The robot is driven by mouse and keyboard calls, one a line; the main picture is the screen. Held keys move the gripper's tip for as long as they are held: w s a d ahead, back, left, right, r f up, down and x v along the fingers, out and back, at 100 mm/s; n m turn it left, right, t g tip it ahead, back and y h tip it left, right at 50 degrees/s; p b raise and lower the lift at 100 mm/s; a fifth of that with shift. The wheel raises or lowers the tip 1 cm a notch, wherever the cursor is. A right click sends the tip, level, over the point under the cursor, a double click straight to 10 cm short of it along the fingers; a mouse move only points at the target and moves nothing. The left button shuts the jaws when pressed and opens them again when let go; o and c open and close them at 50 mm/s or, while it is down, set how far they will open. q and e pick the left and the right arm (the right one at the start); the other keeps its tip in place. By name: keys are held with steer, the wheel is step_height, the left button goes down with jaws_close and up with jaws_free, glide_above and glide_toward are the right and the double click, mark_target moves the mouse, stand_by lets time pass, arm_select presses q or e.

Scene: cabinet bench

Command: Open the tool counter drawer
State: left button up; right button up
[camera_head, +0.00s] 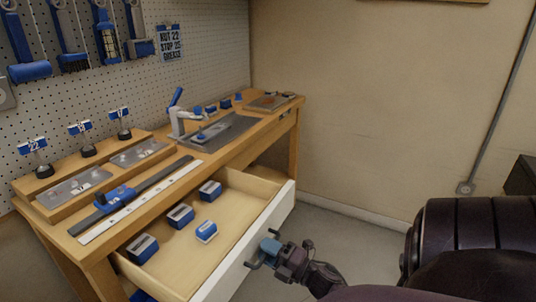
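The tool counter (240,150) is a wooden bench against a pegboard wall. Its drawer (226,262) has a white front and stands pulled well out, showing a pale wooden inside. A grey bar handle (252,266) is on the drawer front. My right gripper (268,248) is at the handle, its fingers closed around the middle of the bar, which they hide. My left gripper is not in view.
Several blue-and-white boxes (181,216) lie in the drawer. On the counter are a blue-handled press (178,115), a steel ruler (140,202) and labelled plates. Tools hang on the pegboard (205,50). Open floor (335,232) lies right of the counter.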

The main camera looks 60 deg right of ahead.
steer(key=v, duration=1)
steer(key=shift+s, duration=0.4)
steer(key=shift+d, duration=0.1)
